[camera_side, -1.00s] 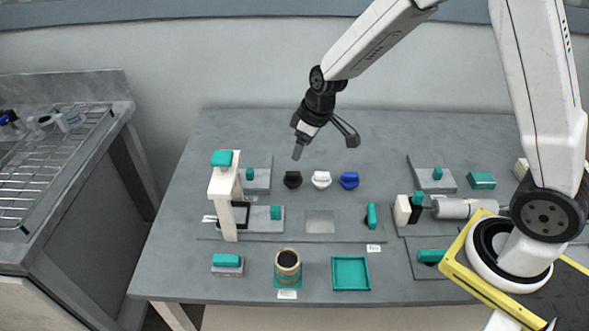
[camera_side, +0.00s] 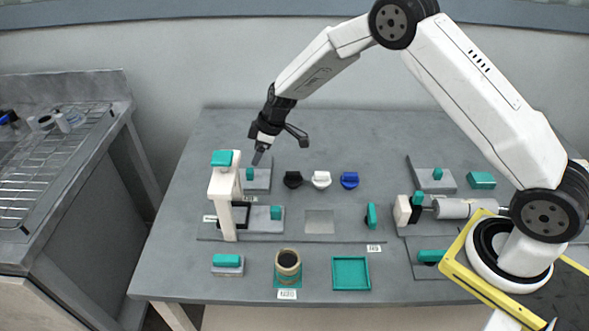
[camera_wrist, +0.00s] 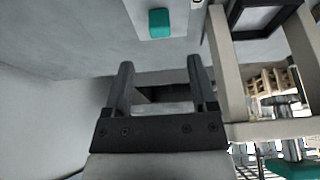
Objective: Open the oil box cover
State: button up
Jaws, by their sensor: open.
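My gripper (camera_side: 258,159) is open and empty, pointing down at the back left of the table. It is just above and behind a grey plate (camera_side: 262,185) with a small teal knob (camera_side: 250,174). In the wrist view the two fingers (camera_wrist: 160,66) stand apart, with the teal knob (camera_wrist: 159,24) ahead of them, not between them. I cannot tell for sure which part is the oil box cover. A small grey box with a teal top (camera_side: 227,261) sits at the front left.
A cream post frame (camera_side: 227,200) with a teal cap stands close to my gripper. Black, white and blue knobs (camera_side: 321,180) sit mid-table. A round tan pot (camera_side: 288,266) and a teal tray (camera_side: 350,273) are in front. The back of the table is clear.

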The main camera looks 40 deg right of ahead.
aim_at(250, 170)
jog(key=shift+f, duration=0.15)
jog(key=shift+x, duration=3.75)
grip_shut()
